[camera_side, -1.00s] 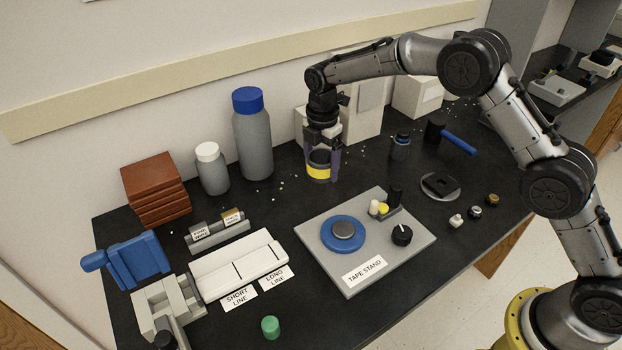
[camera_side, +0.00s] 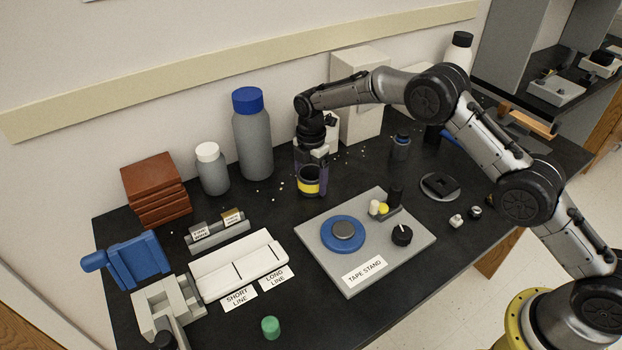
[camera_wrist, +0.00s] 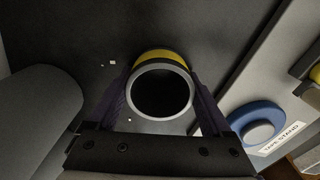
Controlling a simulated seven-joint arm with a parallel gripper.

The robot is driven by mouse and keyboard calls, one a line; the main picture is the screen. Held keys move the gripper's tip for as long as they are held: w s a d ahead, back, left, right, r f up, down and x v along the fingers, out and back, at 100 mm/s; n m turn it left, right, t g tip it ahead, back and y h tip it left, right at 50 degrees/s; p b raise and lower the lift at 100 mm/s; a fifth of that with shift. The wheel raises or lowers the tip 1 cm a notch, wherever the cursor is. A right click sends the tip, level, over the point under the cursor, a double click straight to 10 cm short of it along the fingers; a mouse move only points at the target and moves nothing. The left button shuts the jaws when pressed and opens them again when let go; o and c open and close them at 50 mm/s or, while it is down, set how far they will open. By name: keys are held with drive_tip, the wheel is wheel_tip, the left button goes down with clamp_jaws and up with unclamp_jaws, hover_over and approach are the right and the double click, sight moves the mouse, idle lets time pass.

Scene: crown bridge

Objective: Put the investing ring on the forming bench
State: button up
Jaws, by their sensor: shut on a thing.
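The investing ring (camera_side: 308,187) is a dark, hollow cylinder with a yellow band. It looks upright. My gripper (camera_side: 310,178) is shut on it, and the wrist view shows a purple finger on each side of the ring (camera_wrist: 160,91), with its pale rim and dark opening facing the camera. I cannot tell whether the ring touches the bench top or hangs just above it. The grey TAPE STAND plate (camera_side: 345,280) lies in front and to the right, with a blue disc (camera_side: 328,245) and grey centre on it. No thing is labelled forming bench.
A tall grey bottle with a blue cap (camera_side: 253,140) stands left of my gripper. A white-capped bottle (camera_side: 212,172) and red-brown blocks (camera_side: 156,192) are farther left. A white long tray (camera_side: 225,278) lies front left. The black top (camera_side: 270,208) between them is mostly clear.

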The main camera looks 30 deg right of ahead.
drive_tip(key=shift+f, duration=0.1)
drive_tip(key=o, duration=1.3)
drive_tip(key=shift+c, duration=0.2)
wheel_tip(320, 180, up, 12)
drive_tip(key=shift+r, duration=0.2)
